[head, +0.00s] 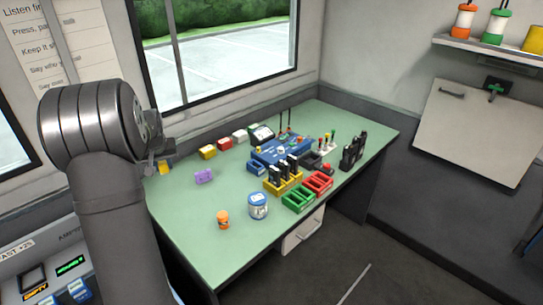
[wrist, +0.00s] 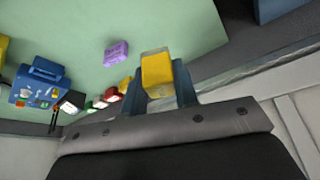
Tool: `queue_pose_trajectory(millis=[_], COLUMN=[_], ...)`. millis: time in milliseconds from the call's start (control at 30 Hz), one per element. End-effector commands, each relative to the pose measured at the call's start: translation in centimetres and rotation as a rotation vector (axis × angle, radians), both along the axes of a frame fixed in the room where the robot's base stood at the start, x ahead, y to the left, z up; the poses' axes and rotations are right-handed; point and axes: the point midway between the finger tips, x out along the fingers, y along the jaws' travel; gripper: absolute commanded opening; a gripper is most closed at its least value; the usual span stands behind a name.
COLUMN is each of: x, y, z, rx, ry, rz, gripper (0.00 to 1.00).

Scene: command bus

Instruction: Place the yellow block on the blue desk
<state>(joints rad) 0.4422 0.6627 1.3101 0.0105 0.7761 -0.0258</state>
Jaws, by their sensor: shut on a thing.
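My gripper (wrist: 160,80) is shut on a yellow block (wrist: 156,72), which sits between its two blue-grey fingertips in the wrist view. In the head view the block (head: 165,168) shows beside my wrist, by the back left end of the desk; my arm partly covers this area. I cannot tell its exact height above the surface. The only desk in view (head: 185,215) has a pale green top, not blue. A second yellow block (head: 208,152) sits at the back of the desk in a row with red and white blocks.
A purple block (head: 204,176), an orange canister (head: 223,219) and a blue-white tin (head: 258,206) stand on the desk. A blue box (head: 280,150), yellow (head: 283,184), green (head: 298,199) and red (head: 318,183) trays and black radios (head: 353,152) fill the right half. The front left is mostly clear.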

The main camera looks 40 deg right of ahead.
Motion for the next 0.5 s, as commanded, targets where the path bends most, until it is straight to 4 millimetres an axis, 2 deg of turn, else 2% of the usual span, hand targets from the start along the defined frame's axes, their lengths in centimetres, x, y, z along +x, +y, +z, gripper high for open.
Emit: queue_pose_trajectory(millis=[33,167,300,400,500], x=[-0.3,-1.5,-3.7,-5.3,-6.6], y=[-3.1,-10.2,-17.3,-21.1,-23.8], z=[-0.1,-0.2,-0.4,-0.5,-0.7], rx=[0.0,0.0,0.0,0.0,0.0], ry=[-0.001,-0.001,0.0,-0.001,0.0], rz=[-0.042,-0.133,-0.226,-0.277,-0.313], gripper=[0.04,0.04,0.04,0.04,0.04])
